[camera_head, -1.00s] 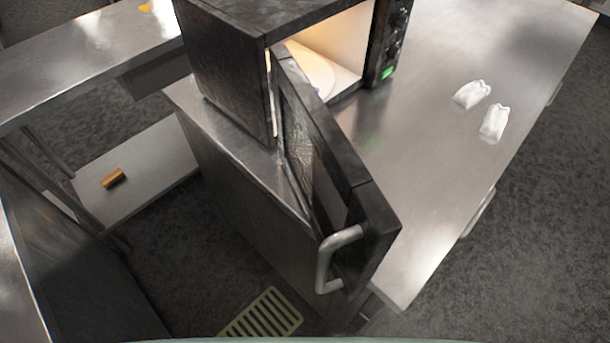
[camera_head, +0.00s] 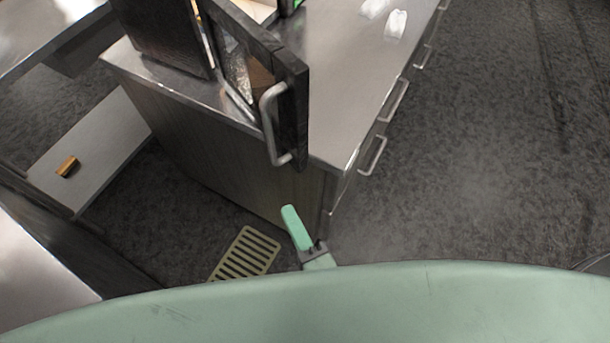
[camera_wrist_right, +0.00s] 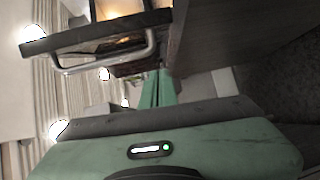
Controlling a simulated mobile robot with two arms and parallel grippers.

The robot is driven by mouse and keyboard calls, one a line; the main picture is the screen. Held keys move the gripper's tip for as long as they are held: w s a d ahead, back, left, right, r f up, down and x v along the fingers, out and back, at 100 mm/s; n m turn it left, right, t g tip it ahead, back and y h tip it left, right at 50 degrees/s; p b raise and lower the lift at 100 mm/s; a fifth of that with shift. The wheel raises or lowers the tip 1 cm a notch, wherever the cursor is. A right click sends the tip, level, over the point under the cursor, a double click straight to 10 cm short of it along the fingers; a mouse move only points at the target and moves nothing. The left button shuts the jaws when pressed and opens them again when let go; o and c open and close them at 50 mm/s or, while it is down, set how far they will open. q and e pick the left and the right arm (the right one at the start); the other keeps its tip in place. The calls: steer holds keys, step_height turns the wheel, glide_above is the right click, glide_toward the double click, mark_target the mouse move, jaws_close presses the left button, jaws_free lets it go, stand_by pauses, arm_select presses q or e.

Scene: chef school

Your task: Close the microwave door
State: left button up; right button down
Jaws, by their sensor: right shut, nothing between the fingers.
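The microwave (camera_head: 165,35) stands on the steel counter at the top of the head view, mostly cut off by the frame edge. Its door (camera_head: 262,45) stands open, swung out toward me, with a metal bar handle (camera_head: 270,125) on its outer face. My right gripper (camera_head: 289,212) is shut and empty, below the handle and in front of the counter end, apart from the door. In the right wrist view the door (camera_wrist_right: 95,32) and its handle (camera_wrist_right: 100,64) show beyond the shut green fingers (camera_wrist_right: 158,88). My left gripper is out of view.
The steel counter (camera_head: 345,100) has drawer handles (camera_head: 373,156) along its right side. Two white items (camera_head: 396,24) lie on it. A yellowish floor grate (camera_head: 246,254) lies below the gripper's left. A low shelf (camera_head: 95,150) holds a small orange-brown object (camera_head: 67,166). The floor at right is clear.

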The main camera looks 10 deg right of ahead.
step_height(320, 180, up, 7)
steer(key=s+t, duration=0.1)
steer(key=t, duration=0.1)
steer(key=p, duration=0.6)
glide_above(294, 153)
steer(key=s+a, duration=0.4)
steer(key=s, duration=0.2)
steer(key=w+d, duration=0.1)
steer(key=w+d+p, duration=0.1)
steer(key=d, duration=0.1)
steer(key=shift+w+d+f, duration=0.2)
steer(key=shift+w+d, duration=0.05)
steer(key=shift+w, duration=0.1)
steer(key=shift+d+g, duration=0.1)
steer(key=shift+g, duration=0.2)
